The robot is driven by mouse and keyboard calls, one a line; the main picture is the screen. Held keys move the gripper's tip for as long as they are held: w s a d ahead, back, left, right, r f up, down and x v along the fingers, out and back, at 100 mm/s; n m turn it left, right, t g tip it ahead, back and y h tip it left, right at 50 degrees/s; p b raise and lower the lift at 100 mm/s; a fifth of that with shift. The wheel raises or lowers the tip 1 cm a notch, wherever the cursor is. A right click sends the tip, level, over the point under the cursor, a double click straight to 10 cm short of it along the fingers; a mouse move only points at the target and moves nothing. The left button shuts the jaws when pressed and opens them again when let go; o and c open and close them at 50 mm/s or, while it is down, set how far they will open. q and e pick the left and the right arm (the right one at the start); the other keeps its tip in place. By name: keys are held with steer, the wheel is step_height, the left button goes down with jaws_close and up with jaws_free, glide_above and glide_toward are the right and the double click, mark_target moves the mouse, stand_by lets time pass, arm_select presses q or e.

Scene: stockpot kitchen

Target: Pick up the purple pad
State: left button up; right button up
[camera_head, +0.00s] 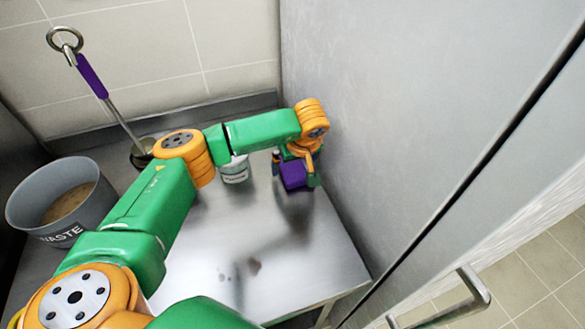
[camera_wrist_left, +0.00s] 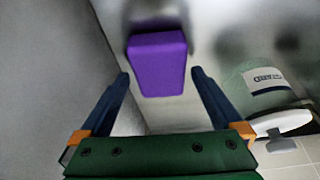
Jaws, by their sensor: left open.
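The purple pad (camera_head: 293,174) is a small block near the right end of the steel table, close to the grey wall panel. In the left wrist view the pad (camera_wrist_left: 158,62) lies ahead of the fingers, its near end roughly between the fingertips. My left gripper (camera_head: 296,168) is open around or just above the pad, with a finger showing on either side. In the left wrist view both fingers of the gripper (camera_wrist_left: 158,76) are spread, and a gap shows between them and the pad. My right gripper is not in view.
A white labelled tub (camera_head: 235,172) stands left of the gripper, partly behind my arm. A grey waste bin (camera_head: 62,205) and a ladle with a purple handle (camera_head: 92,77) are at the left. The grey panel (camera_head: 400,90) stands close on the right.

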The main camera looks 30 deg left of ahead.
arm_select(q)
steer(key=shift+s+d, duration=0.1)
steer(key=shift+s, duration=0.05)
steer(key=shift+f, duration=0.2)
stand_by(0.3)
steer(key=c, duration=1.2)
steer(key=shift+r, duration=0.35)
steer(key=shift+c, duration=0.2)
steer(key=shift+r, duration=0.3)
steer(key=s+d+r+b, duration=0.2)
steer(key=s+d+r, duration=0.4)
steer(key=s+r, duration=0.6)
steer(key=shift+d+r, duration=0.15)
steer(key=shift+d, duration=0.25)
